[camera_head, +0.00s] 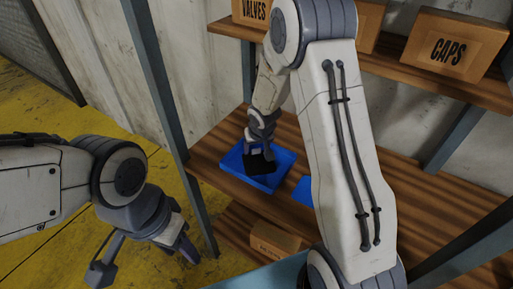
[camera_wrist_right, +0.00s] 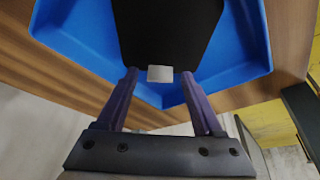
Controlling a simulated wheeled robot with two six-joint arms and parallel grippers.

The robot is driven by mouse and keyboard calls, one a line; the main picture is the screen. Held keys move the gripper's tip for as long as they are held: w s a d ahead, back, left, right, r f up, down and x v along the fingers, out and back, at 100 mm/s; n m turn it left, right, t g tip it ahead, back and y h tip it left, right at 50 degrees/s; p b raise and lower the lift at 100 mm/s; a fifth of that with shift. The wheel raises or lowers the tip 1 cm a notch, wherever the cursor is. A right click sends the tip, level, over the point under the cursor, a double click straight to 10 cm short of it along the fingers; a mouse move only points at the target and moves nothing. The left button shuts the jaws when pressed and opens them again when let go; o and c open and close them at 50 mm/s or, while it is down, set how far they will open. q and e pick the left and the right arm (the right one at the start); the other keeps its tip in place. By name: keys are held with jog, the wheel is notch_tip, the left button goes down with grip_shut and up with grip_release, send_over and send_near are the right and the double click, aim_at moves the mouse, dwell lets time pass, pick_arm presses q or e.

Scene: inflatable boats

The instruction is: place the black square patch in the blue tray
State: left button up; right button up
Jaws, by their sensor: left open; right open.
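The blue tray (camera_head: 232,163) sits on the wooden middle shelf in the head view; its wall (camera_wrist_right: 75,50) fills much of the right wrist view. The black square patch (camera_head: 261,163) is over the tray's floor, within its rim. It also shows in the right wrist view (camera_wrist_right: 170,30), with a small light-grey tab (camera_wrist_right: 160,73) at its near edge. My right gripper (camera_head: 262,140) is open at the patch, its fingertips (camera_wrist_right: 160,76) apart on either side of the tab. I cannot tell whether the patch rests fully on the tray. My left gripper (camera_head: 146,264) is open and empty, low on the left.
A second blue item (camera_head: 303,190) lies right of the tray, partly hidden by my right arm. Cardboard boxes, one marked CAPS (camera_head: 455,45) and one marked VALVES (camera_head: 252,12), stand on the upper shelf. A shelf post (camera_head: 170,90) rises left of the tray. A small box (camera_head: 262,238) sits below.

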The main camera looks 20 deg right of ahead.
aim_at(259, 164)
jog(key=d+p+v, duration=0.1)
jog(key=p+v, duration=0.2)
jog(key=v, duration=0.8)
jog(key=s+a+r+n+g+y, duration=0.1)
jog(key=s+a+r+n, duration=0.15)
jog(key=s+a, duration=0.45)
jog(key=s+a+r+n+g, duration=0.1)
jog(key=s+a+r+n, duration=0.1)
jog(key=s+a+r, duration=0.35)
jog(key=s+a+n+g, duration=0.2)
jog(key=s+a+n, duration=0.2)
jog(key=s, duration=1.2)
jog(key=shift+y, duration=0.3)
